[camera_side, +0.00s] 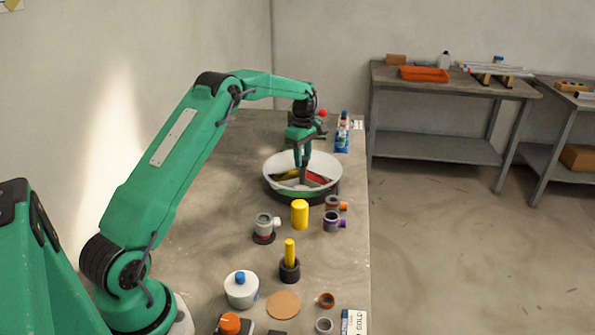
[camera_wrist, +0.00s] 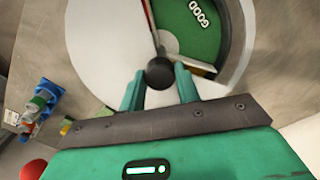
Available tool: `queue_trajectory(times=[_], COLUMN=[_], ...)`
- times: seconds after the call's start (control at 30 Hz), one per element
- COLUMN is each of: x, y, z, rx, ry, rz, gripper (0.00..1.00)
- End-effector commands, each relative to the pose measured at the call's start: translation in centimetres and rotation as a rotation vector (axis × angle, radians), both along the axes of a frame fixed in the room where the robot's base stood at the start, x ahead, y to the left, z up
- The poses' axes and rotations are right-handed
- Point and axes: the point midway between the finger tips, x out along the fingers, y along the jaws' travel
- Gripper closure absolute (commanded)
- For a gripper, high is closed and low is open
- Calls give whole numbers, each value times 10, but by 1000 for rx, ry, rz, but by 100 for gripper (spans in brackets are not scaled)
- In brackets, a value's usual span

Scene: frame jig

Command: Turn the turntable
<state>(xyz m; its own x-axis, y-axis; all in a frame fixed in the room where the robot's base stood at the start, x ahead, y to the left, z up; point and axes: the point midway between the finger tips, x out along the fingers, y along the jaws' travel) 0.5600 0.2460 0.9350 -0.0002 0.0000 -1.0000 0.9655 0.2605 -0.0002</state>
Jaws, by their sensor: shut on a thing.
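The turntable (camera_side: 272,174) is a round dish with a white wall and a dark base, near the far end of the bench. It is divided into coloured sectors, with green, red and yellow showing in the side view. The wrist view shows a green sector (camera_wrist: 188,38) lettered GOOD beside a pale part. A dark round knob (camera_wrist: 160,72) stands at the middle of the turntable. My gripper (camera_side: 303,180) reaches down into the dish from above. In the wrist view my gripper (camera_wrist: 160,88) has its fingers on either side of the knob, shut on it.
A yellow cylinder (camera_side: 299,215) and pipe fittings (camera_side: 333,221) stand close in front of the turntable. Bare bench lies left of the turntable.

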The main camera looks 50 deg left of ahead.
Motion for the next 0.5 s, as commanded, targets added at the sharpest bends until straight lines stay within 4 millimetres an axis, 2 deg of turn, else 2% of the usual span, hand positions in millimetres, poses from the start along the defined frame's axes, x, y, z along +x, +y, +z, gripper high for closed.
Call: queue_trajectory(times=[0.2,0.23,0.3,0.33,0.5], x=[0,0,0,0,0], y=[2,2,2,2,1], z=[2,2,2,1,1], rx=[1,1,1,1,0], ry=[-3,-3,-3,-3,-1], rz=[2,2,1,1,0], gripper=[100,66,52,46,46])
